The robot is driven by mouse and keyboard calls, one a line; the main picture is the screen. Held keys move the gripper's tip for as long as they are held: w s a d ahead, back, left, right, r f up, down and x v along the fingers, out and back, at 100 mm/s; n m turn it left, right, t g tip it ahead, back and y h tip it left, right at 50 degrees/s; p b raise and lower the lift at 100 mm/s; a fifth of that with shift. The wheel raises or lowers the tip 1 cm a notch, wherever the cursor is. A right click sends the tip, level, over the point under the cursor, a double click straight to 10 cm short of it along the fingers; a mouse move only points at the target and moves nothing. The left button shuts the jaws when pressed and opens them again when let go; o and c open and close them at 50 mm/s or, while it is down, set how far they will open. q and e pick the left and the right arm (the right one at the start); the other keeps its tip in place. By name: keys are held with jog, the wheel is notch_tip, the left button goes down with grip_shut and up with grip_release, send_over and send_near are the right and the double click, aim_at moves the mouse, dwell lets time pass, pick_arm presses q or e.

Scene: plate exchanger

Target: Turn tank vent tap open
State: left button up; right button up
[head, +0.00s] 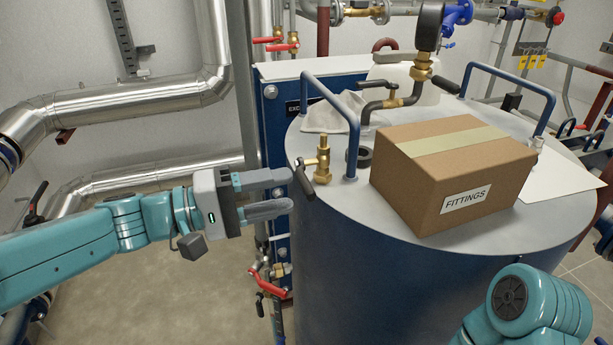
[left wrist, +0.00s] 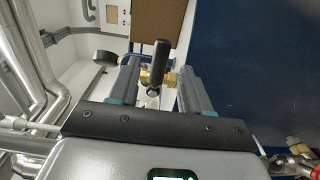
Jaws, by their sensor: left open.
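A brass tap (head: 322,162) stands upright near the left edge of the tank lid (head: 345,205). Its black lever (head: 301,178) points left and slopes down over the tank's rim. My left gripper (head: 287,192) is open, just left of the lever, with its fingers pointing at it. In the left wrist view the black lever (left wrist: 158,63) appears in the gap between the two fingers, with the brass body (left wrist: 168,78) behind it. I see no finger touching the lever. My right gripper is out of view.
A cardboard box marked FITTINGS (head: 455,175) sits on the lid right of the tap. A blue handle (head: 353,125) rises close behind the tap. A gauge (head: 428,28) with a second black-levered valve stands at the back. Red-handled valves (head: 268,282) sit below the gripper.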

aim_at(301, 187)
pick_arm(q)
jog(key=p+x, duration=0.1)
jog(key=x, duration=0.4)
jog(key=shift+w+d, duration=0.1)
jog(key=shift+c, duration=0.3)
grip_shut()
